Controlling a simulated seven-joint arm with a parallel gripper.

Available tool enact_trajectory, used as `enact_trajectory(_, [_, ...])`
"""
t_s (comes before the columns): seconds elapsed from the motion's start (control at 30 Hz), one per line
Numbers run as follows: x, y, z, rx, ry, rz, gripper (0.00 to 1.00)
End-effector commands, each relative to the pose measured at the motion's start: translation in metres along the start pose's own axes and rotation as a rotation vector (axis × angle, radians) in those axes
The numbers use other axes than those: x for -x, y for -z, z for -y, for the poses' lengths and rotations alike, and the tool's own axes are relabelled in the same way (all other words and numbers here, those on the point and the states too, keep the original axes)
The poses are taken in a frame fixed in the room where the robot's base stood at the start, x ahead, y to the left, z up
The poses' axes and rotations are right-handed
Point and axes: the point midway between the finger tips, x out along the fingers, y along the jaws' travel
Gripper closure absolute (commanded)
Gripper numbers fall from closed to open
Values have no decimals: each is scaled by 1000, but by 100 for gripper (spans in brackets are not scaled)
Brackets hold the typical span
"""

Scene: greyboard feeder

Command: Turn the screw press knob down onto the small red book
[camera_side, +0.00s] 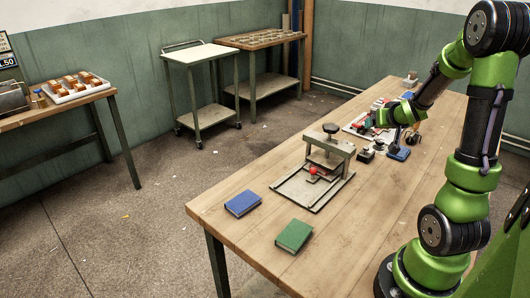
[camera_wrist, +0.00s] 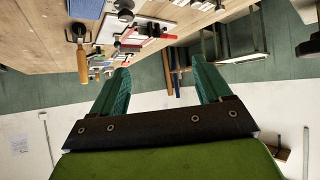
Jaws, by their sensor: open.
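The screw press (camera_side: 345,150) stands on the wooden table in the side view, a grey frame on a flat base plate. Its dark knob (camera_side: 330,128) sits on top of the crossbar. A round, bright red piece (camera_side: 313,170) shows at the front of the press. A little dull red shows under the crossbar, but I cannot tell whether it is the small red book. My gripper (camera_side: 368,122) is beyond the press to the right, away from the knob. In the wrist view my gripper (camera_wrist: 163,85) has its green fingers wide apart, with nothing between them.
A blue book (camera_side: 243,203) and a green book (camera_side: 294,236) lie on the near part of the table. Dark stamps (camera_side: 366,155) and a blue-based stand (camera_side: 398,151) are right of the press. The wrist view shows a wooden-handled tool (camera_wrist: 82,65) and a red clamp (camera_wrist: 152,37).

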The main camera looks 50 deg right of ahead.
Motion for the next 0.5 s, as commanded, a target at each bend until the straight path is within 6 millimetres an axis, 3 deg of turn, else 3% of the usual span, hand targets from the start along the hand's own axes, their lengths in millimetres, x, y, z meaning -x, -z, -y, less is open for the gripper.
enact_trajectory(0.5, [65, -28, 78, -43, 92, 228, 22])
